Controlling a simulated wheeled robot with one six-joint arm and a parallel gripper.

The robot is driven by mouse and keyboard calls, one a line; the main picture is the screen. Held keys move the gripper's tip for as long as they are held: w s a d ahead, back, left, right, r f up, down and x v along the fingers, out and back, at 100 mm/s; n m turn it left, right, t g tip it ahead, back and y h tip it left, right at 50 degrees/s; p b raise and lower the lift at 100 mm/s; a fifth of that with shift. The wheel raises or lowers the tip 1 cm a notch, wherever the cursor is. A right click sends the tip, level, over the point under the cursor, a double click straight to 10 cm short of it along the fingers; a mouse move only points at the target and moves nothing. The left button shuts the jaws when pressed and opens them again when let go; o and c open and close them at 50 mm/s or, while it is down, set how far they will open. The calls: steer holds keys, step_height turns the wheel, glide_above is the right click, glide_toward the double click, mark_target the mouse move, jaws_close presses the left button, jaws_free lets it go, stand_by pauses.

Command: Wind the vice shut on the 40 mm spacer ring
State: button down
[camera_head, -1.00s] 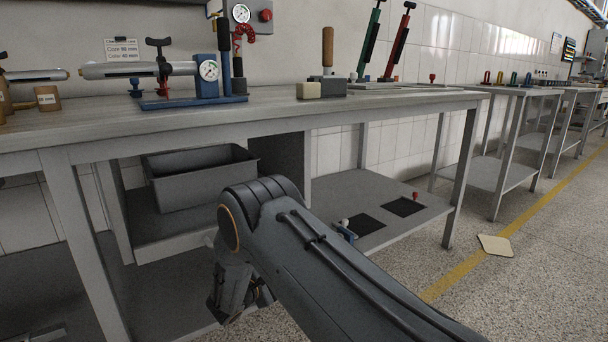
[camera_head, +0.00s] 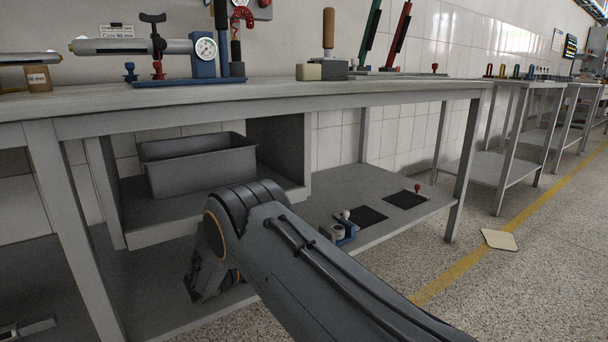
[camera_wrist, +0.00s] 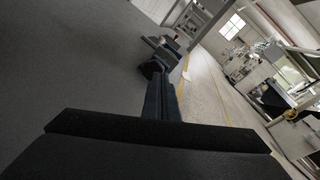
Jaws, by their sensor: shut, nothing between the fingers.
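A small blue vice (camera_head: 346,230) with a pale knob stands on the low shelf, just right of my arm in the head view. A short grey ring-like piece (camera_head: 337,233) shows at its left side; whether the jaws touch it is too small to tell, and no size mark is readable. My gripper (camera_head: 203,284) hangs low under the bench, left of the vice and apart from it, partly hidden by my wrist. In the wrist view its dark fingers (camera_wrist: 160,92) lie together, empty. A small blurred fixture (camera_wrist: 163,46) shows beyond them; I cannot tell if it is the vice.
A grey bin (camera_head: 198,165) sits in the cubby under the bench (camera_head: 290,92). Two dark mats (camera_head: 405,199) and a red-topped peg (camera_head: 417,188) are on the low shelf (camera_head: 350,184). A bench leg (camera_head: 462,170) stands right. A gauge fixture (camera_head: 205,50) is on the bench top.

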steer(key=shift+w+d, duration=0.65)
steer(key=shift+d, duration=0.3)
steer(key=shift+w+d, duration=0.6)
steer(key=shift+d, duration=0.35)
steer(key=shift+w+d, duration=0.65)
steer(key=shift+d, duration=0.3)
steer(key=shift+s+d+f, duration=0.35)
steer(key=shift+f, duration=0.2)
steer(key=shift+s+f, duration=0.2)
steer(key=shift+f, duration=0.6)
steer(key=shift+s+d, duration=0.1)
steer(key=shift+d, duration=0.05)
steer(key=shift+s+d+r+p, duration=0.1)
steer(key=shift+s+r+p, duration=0.1)
steer(key=shift+p, duration=0.2)
steer(key=shift+s+a+f, duration=0.1)
steer(key=shift+s+a, duration=0.5)
steer(key=shift+a, duration=0.2)
steer(key=shift+s+a+r, duration=0.1)
steer(key=shift+s+a, duration=0.45)
steer(key=shift+a, duration=0.3)
steer(key=shift+s+a+f, duration=0.1)
steer(key=shift+s+a, duration=0.5)
steer(key=shift+a, duration=0.2)
